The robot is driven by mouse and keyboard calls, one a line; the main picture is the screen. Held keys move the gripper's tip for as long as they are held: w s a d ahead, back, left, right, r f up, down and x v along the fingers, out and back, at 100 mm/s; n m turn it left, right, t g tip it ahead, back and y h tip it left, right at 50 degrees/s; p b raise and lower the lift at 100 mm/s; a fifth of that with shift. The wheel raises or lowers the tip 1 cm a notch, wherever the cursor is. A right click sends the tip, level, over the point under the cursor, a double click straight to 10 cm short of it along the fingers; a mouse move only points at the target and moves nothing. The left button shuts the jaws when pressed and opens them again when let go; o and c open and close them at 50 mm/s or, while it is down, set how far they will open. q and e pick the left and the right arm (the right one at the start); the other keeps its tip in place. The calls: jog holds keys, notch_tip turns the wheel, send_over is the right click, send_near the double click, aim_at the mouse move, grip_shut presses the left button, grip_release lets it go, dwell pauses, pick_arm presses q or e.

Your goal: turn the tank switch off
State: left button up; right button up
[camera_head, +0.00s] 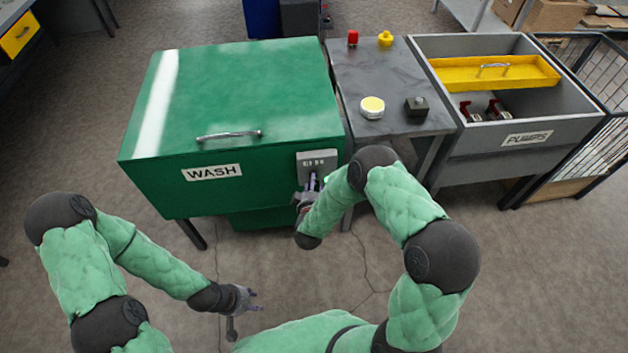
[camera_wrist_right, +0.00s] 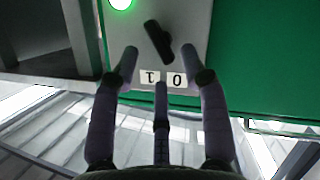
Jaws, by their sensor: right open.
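The tank switch is a dark oblong knob (camera_wrist_right: 159,41) on a grey panel (camera_wrist_right: 197,20), seen in the right wrist view. It is tilted, its lower end leaning toward the "0" label (camera_wrist_right: 177,81) and away from the "1" label (camera_wrist_right: 150,78). A green lamp (camera_wrist_right: 121,3) glows on the panel. In the head view the panel (camera_head: 317,161) is on the green WASH tank's front (camera_head: 255,168). My right gripper (camera_wrist_right: 160,62) is open, fingers spread around the knob in the picture; contact cannot be told. My left gripper (camera_head: 254,299) is open and empty, low over the floor.
The PUMPS bin (camera_head: 480,140) with a yellow tray (camera_head: 495,73) stands farther right.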

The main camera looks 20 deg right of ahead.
jog(key=v, duration=0.8)
dwell(0.4)
jog(key=s+a+f+m+g+y, duration=0.25)
jog(key=s+f+g+y, duration=0.3)
jog(key=f, duration=0.35)
jog(key=s+a+f+m+g+y, duration=0.1)
jog(key=s+a+g+y, duration=0.1)
jog(key=s, duration=0.6)
jog(key=s+a+f+m+g+y, duration=0.1)
jog(key=s+a+f+g+y, duration=0.1)
jog(key=s+g, duration=0.3)
jog(key=s, duration=0.2)
jog(key=shift+s, duration=0.4)
jog(key=shift+d+f, duration=0.1)
